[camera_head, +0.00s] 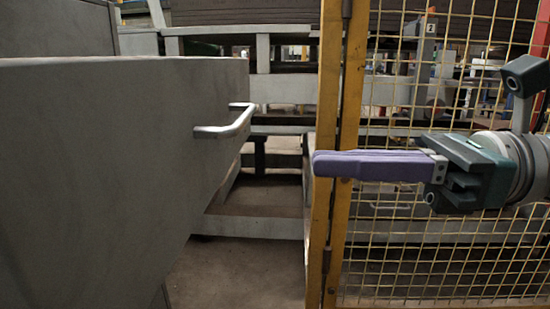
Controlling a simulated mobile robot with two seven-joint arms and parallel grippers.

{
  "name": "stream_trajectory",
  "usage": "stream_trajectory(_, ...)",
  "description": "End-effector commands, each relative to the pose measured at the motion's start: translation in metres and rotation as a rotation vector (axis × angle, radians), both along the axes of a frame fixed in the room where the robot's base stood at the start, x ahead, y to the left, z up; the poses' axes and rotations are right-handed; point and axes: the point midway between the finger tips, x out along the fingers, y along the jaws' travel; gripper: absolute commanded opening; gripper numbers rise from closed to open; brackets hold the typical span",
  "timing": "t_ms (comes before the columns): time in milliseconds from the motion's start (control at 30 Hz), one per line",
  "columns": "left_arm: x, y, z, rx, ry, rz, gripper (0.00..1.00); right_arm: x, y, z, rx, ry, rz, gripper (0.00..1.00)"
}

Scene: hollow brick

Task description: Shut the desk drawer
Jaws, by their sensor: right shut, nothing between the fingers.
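The desk drawer (120,150) fills the left side of the head view as a large grey front panel. It juts out from the grey desk body (60,28) behind it, so it stands open. A silver bar handle (226,128) is fixed near its right edge. My right gripper (322,164) comes in from the right with its purple fingers together and empty. Its fingertips point left toward the drawer and are apart from the handle, with a gap between. My left gripper is not in view.
A yellow-framed wire mesh fence (430,245) stands behind my right gripper. Grey metal frames (255,225) stand behind the drawer and fence. Bare floor (245,280) shows at the bottom middle. The space between my fingertips and the drawer handle looks clear.

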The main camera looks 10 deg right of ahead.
Motion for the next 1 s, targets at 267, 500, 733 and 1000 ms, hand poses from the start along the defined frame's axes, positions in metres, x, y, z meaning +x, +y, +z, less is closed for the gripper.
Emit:
stream_trajectory(267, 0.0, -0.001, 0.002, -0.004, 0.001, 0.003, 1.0, 0.019, 0.059, 0.002, 0.006, -0.002, 0.001, 0.0)
stream_trajectory(500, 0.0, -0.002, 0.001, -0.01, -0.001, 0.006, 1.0, 0.03, 0.093, 0.001, 0.004, 0.001, 0.001, 0.0)
stream_trajectory(733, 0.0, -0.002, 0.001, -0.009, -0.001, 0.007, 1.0, 0.033, 0.103, 0.0, 0.003, 0.001, -0.001, 0.0)
stream_trajectory(1000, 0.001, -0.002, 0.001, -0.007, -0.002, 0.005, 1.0, 0.033, 0.103, 0.0, 0.003, 0.001, -0.001, 0.0)
